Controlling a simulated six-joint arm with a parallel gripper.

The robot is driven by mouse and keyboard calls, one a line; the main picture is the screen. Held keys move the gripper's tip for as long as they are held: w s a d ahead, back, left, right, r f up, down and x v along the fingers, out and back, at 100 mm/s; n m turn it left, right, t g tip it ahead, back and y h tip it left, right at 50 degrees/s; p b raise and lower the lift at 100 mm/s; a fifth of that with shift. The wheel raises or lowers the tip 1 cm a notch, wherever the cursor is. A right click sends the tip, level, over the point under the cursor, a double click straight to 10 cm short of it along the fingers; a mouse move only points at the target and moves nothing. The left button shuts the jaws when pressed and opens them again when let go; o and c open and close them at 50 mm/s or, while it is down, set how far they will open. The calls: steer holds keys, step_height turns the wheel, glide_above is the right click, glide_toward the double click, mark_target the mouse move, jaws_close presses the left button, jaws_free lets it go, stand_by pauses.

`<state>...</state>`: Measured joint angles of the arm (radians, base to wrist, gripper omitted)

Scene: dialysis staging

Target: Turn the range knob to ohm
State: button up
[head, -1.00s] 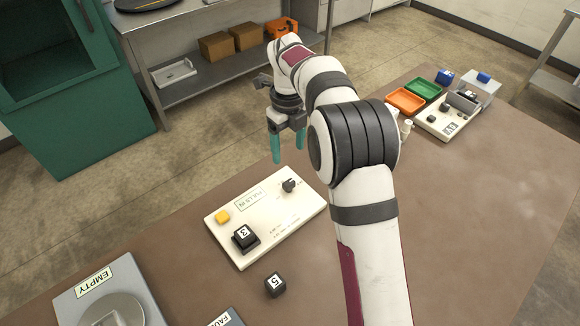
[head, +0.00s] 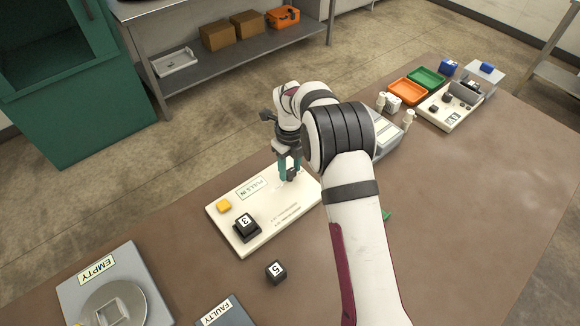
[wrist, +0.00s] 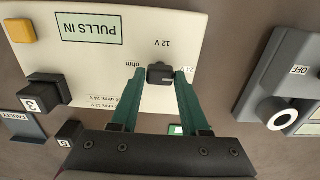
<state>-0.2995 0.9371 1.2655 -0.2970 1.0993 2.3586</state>
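The range knob (wrist: 161,75) is a small dark knob on the cream panel (wrist: 95,75). In the wrist view it lies between the printed labels "ohm" on its left, "12 V" above and "24 V" on its right, the last partly covered. My gripper (wrist: 162,73) has its two teal fingers down at the panel, one at each side of the knob, and they appear to touch it. I cannot tell which label the knob's pointer faces. In the head view my gripper (head: 290,172) stands over the panel's far right part and hides most of the knob.
The panel also bears a yellow button (head: 224,206) and a black block marked 3 (head: 246,223). A block marked 5 (head: 276,271) sits on the table in front. A grey device with an OFF label (wrist: 299,70) stands right of the panel.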

jaws_close()
